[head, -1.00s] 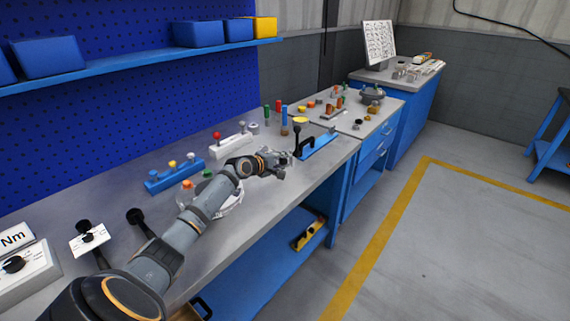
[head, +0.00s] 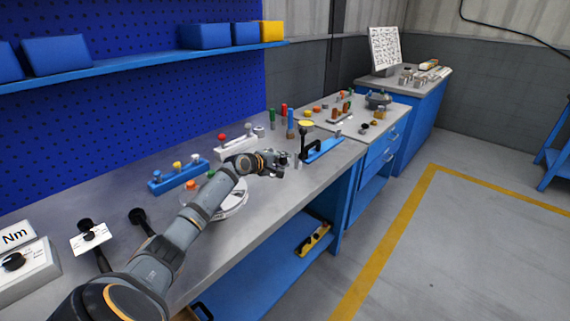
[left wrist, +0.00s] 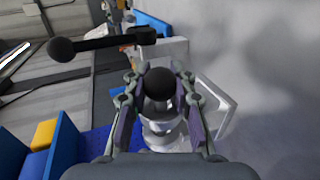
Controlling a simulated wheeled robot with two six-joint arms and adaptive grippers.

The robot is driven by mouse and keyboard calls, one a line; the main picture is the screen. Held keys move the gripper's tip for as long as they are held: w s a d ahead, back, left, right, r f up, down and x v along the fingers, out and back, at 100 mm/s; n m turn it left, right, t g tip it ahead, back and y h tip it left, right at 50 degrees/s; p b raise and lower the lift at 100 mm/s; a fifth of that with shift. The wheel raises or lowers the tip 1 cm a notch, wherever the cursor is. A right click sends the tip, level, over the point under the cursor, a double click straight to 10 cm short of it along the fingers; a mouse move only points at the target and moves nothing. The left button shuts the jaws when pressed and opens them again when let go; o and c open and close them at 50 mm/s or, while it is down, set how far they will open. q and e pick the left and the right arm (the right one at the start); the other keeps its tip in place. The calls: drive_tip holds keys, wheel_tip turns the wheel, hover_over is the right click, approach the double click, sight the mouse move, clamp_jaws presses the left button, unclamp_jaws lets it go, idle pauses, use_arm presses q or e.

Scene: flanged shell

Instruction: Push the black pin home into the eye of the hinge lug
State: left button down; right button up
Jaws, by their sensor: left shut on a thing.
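My left gripper (head: 280,166) is over the bench, to the left of the blue clamp fixture. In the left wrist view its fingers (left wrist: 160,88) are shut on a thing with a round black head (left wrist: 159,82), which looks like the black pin. A pale, stepped round body (left wrist: 160,130) shows below the head, between the fingers. I cannot make out the eye of the hinge lug, nor whether the held thing is in it. My right gripper is in neither view.
The blue fixture (head: 325,149) has an upright black handle (head: 304,143); a black ball-ended lever (left wrist: 95,43) shows in the wrist view. A blue block with knobs (head: 178,178) and a white block (head: 236,147) stand behind my arm. The bench front is clear.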

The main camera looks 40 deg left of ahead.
sight(279, 159)
use_arm(q)
drive_tip(key=shift+a+b, duration=0.4)
drive_tip(key=shift+a, duration=0.05)
drive_tip(key=c, duration=1)
unclamp_jaws()
drive_tip(key=shift+s+a+r, duration=0.1)
drive_tip(key=shift+s+a, duration=0.1)
drive_tip(key=shift+s, duration=0.25)
drive_tip(key=v, duration=0.5)
drive_tip(key=shift+s+a+r, duration=0.1)
drive_tip(key=shift+s, duration=0.05)
drive_tip(key=shift+s+d+r, duration=0.2)
drive_tip(key=shift+s+r, duration=0.1)
drive_tip(key=shift+s, duration=0.2)
